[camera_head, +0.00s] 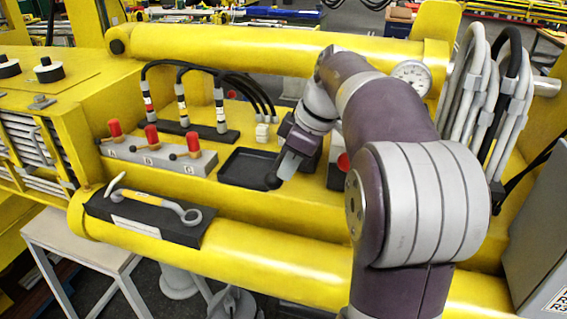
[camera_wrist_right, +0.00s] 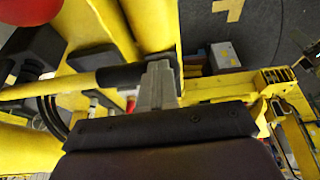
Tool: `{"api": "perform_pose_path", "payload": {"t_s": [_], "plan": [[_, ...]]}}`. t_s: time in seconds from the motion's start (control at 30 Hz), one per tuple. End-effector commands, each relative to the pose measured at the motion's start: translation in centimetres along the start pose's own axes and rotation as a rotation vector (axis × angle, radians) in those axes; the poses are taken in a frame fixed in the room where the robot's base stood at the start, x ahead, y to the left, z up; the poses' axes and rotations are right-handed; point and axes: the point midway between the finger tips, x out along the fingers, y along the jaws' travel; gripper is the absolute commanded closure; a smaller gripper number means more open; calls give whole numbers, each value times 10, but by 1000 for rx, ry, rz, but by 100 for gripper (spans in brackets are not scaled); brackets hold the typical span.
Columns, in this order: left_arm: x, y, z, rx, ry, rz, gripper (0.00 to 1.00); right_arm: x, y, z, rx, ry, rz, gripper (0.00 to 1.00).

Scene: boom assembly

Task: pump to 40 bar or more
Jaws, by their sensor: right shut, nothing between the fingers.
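The round white pressure gauge (camera_head: 411,76) sits at the right end of the upper yellow tube; its reading is too small to tell. A dark block with a red round knob (camera_head: 343,161) is partly hidden behind my right arm. My right gripper (camera_head: 273,181) points down beside the black tray, its fingers shut and empty. In the right wrist view the grey fingers (camera_wrist_right: 157,82) are together, in front of or beside a yellow bar with a black end (camera_wrist_right: 120,76). I cannot tell whether they touch this bar, or whether it is the pump lever. My left gripper is out of view.
A grey valve block with several red-topped levers (camera_head: 160,155) stands left of the black tray (camera_head: 245,168). A wrench (camera_head: 160,202) lies on a dark holder on the lower yellow tube. Hoses (camera_head: 490,85) loop at the right. A grey cabinet (camera_head: 540,230) stands at far right.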

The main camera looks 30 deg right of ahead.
Motion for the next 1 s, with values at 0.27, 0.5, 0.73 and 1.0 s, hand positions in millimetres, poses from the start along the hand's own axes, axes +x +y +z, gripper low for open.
{"api": "perform_pose_path", "payload": {"t_s": [0.27,0.5,0.73,1.0], "plan": [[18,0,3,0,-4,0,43,-51,-21,3,-1,1,3,100],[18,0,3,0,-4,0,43,-71,-28,3,-1,2,4,100],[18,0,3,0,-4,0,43,-72,-29,3,-1,2,3,100],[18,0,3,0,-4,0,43,-72,-29,3,-1,3,4,100]]}}
